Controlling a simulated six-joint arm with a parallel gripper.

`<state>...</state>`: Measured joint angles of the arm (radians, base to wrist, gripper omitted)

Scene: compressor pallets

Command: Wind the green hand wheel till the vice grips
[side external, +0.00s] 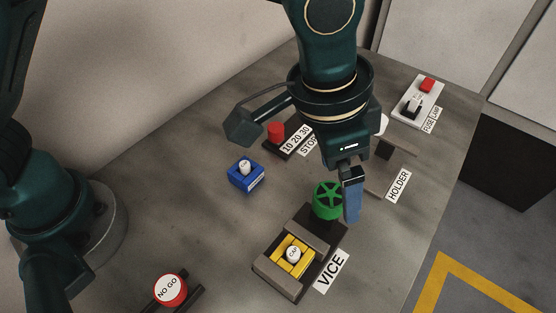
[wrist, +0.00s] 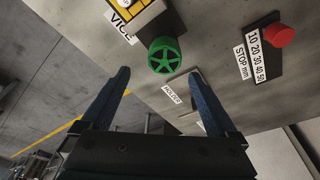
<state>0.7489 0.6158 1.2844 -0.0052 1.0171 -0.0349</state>
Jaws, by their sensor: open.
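The green hand wheel (side external: 327,199) stands at the back end of the vice (side external: 268,277), which is labelled VICE. A yellow block (side external: 291,256) with a white round top sits between the vice jaws. In the side view my gripper (side external: 350,205) points down beside the wheel, its blue finger just right of the rim. In the wrist view the wheel (wrist: 164,55) lies ahead of the two open fingers (wrist: 160,85), with nothing between them. I cannot tell whether a finger touches the wheel.
A blue block (side external: 246,174) stands left of the wheel. A red-knobbed stop (side external: 276,132) with a number scale, a holder (side external: 390,152) and a switch box (side external: 417,102) stand further back. A red NO GO piece (side external: 171,290) is at front left. The table between is clear.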

